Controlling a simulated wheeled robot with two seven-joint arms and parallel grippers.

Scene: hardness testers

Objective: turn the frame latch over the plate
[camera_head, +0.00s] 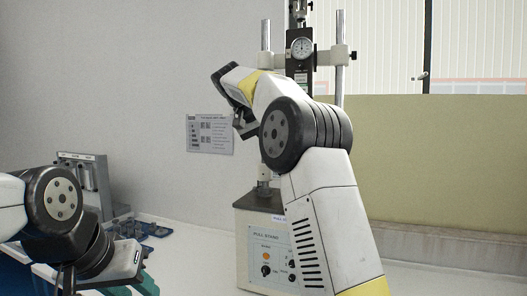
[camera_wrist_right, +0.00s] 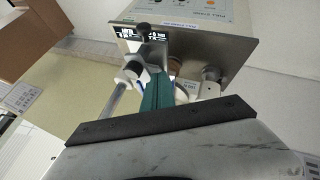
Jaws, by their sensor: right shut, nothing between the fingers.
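The pull stand (camera_head: 265,245) stands on the white bench, with two upright posts and a dial gauge (camera_head: 302,47) high up. In the right wrist view its box (camera_wrist_right: 225,40) appears tilted at the top. A pale metal bracket with a dark knob (camera_wrist_right: 141,29) sits in front of it. My right gripper (camera_wrist_right: 157,75) has its teal fingers together, with nothing between them; the tips overlap the bracket, and contact is unclear. I cannot single out the frame latch or the plate. My left gripper (camera_head: 132,287) is low at the left, partly cut off by the frame edge.
A silver post (camera_wrist_right: 118,103) runs beside the right fingers. A grey instrument (camera_head: 88,180) and a blue tray of small parts (camera_head: 150,230) stand at the left. A notice (camera_head: 210,133) hangs on the wall. The bench between tray and stand is clear.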

